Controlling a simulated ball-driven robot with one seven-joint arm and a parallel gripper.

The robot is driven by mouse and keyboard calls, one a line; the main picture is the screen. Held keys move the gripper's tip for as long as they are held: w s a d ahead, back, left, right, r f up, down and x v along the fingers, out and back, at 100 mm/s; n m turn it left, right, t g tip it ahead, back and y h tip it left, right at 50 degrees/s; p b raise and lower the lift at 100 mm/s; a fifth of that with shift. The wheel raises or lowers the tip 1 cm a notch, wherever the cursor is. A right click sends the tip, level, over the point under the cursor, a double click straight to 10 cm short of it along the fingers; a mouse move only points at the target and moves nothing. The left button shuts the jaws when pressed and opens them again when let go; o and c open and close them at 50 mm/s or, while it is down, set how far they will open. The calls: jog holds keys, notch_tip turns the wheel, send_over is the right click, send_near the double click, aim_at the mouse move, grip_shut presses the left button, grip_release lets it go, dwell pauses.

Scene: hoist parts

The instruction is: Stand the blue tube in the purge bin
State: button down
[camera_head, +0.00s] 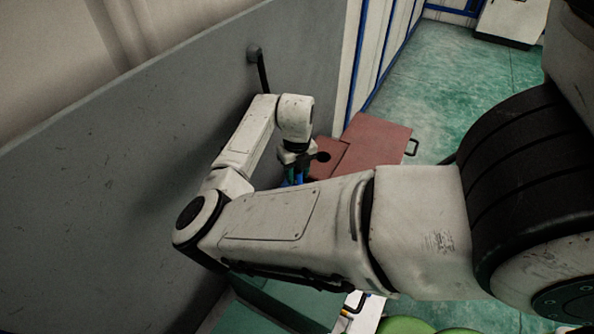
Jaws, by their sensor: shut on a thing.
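My gripper (294,172) hangs pointing down at the end of my arm, near the grey wall panel. Small patches of blue, the visible part of the blue tube (299,178), show at its fingers. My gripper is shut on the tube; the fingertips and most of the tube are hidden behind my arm. A reddish-brown box-like thing (383,137) with a dark side handle lies just behind and right of the gripper. I cannot tell whether it is the purge bin, and no other bin is clearly visible.
A tall grey panel (110,160) runs along the left, close to my arm, with a dark bracket (259,68) on it. Green floor (455,75) is clear at the upper right. Rounded green things (408,325) show at the bottom edge.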

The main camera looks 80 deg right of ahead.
aim_at(297, 183)
jog(key=shift+f+b, duration=1.65)
jog(key=shift+f, duration=0.8)
jog(key=shift+f+b, duration=0.5)
jog(key=shift+f, duration=0.1)
jog(key=c, duration=0.6)
grip_release()
notch_tip(297, 183, up, 11)
jog(key=shift+f+b, duration=0.1)
jog(key=shift+b, duration=0.55)
